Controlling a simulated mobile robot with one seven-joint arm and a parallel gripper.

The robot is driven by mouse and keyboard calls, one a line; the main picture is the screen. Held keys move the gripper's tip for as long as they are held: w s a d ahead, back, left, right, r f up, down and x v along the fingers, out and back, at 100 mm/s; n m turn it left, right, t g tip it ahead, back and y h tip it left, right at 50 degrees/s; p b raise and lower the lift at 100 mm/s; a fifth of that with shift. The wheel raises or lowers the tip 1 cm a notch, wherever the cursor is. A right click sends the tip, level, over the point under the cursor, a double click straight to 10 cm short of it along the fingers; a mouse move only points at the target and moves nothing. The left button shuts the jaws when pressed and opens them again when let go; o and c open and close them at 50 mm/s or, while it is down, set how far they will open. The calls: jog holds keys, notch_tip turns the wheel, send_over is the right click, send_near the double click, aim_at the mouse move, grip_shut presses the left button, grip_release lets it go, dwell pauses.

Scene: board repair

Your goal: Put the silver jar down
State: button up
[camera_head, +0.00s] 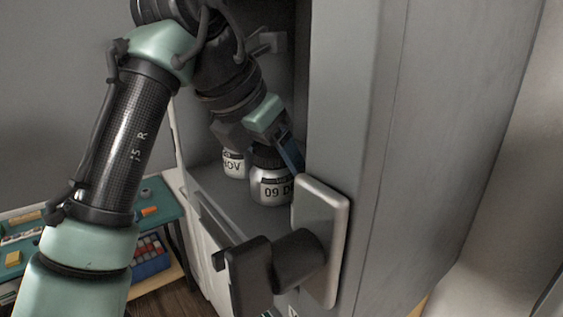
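A silver jar (271,190) with a black lid and a label reading "09 D…" is upright inside the grey cabinet. It is at or just above the shelf (222,190); I cannot tell whether its base touches. My gripper (268,150) reaches in from above, at the jar's lid. One finger, with a blue inner face, lies along the lid's right side. The other finger's contact is hidden, so the grip on the jar is unclear. A second pale jar (234,165), its label ending in "OV", stands behind to the left, partly covered by the gripper.
The open cabinet door (400,130) with a large handle (322,240) stands close on the right of the jars. A dark latch-like part (245,278) juts out in front.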

aim_at(273, 149)
jog(key=o, duration=0.5)
jog(key=shift+d, duration=0.15)
jog(key=shift+c, duration=0.2)
jog(key=shift+b+v, duration=1.25)
jog(key=shift+v, duration=2.65)
jog(key=shift+w, duration=0.1)
